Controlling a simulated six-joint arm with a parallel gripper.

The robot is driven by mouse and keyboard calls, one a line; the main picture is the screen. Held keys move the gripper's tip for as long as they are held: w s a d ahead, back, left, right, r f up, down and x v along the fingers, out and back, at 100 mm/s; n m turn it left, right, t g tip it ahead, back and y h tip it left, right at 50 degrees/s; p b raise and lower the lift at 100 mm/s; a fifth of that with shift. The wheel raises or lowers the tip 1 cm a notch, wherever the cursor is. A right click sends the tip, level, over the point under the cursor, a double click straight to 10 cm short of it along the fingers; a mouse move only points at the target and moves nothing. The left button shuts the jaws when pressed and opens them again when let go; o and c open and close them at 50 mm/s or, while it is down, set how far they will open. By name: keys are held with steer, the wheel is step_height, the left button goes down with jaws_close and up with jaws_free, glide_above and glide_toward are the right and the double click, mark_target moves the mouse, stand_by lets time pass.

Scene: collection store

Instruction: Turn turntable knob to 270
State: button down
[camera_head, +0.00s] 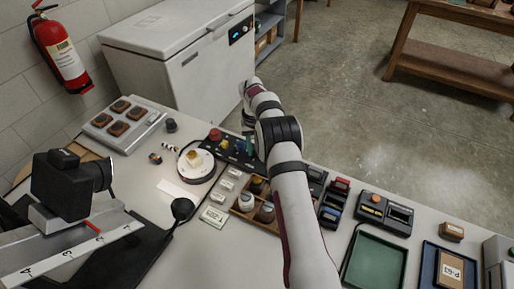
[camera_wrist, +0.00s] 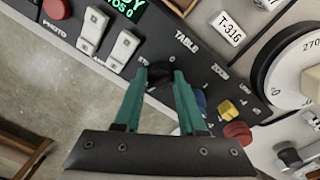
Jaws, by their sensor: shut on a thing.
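The black control panel (camera_wrist: 215,80) crosses the wrist view, with the print TABLE above a small black knob (camera_wrist: 158,77). My gripper (camera_wrist: 159,74) has its two green fingers closed on this knob, one on each side. The fingers hide much of the knob, so I cannot read its setting. The white turntable (camera_wrist: 290,70) shows at the right edge, with 270 on its rim. In the head view the turntable (camera_head: 199,173) carries a small yellowish object (camera_head: 194,158), and my gripper (camera_head: 249,147) is over the panel (camera_head: 229,153) to its right.
The panel also has a red button (camera_wrist: 237,130), a yellow knob (camera_wrist: 228,110), and white rocker switches (camera_wrist: 93,29). A wooden tray (camera_head: 243,212) with jars stands in front of the panel. A camera (camera_head: 68,184) stands at the left, and a green tray (camera_head: 376,262) lies at the right.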

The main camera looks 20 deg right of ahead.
steer(key=m, duration=0.6)
steer(key=shift+a+f, duration=0.1)
steer(key=m, duration=0.6)
steer(key=shift+w+m, duration=0.15)
steer(key=shift+m, duration=0.25)
steer(key=shift+m+y, duration=0.3)
steer(key=c, duration=0.5)
jaws_free()
step_height(320, 180, up, 12)
steer(key=shift+w, duration=0.3)
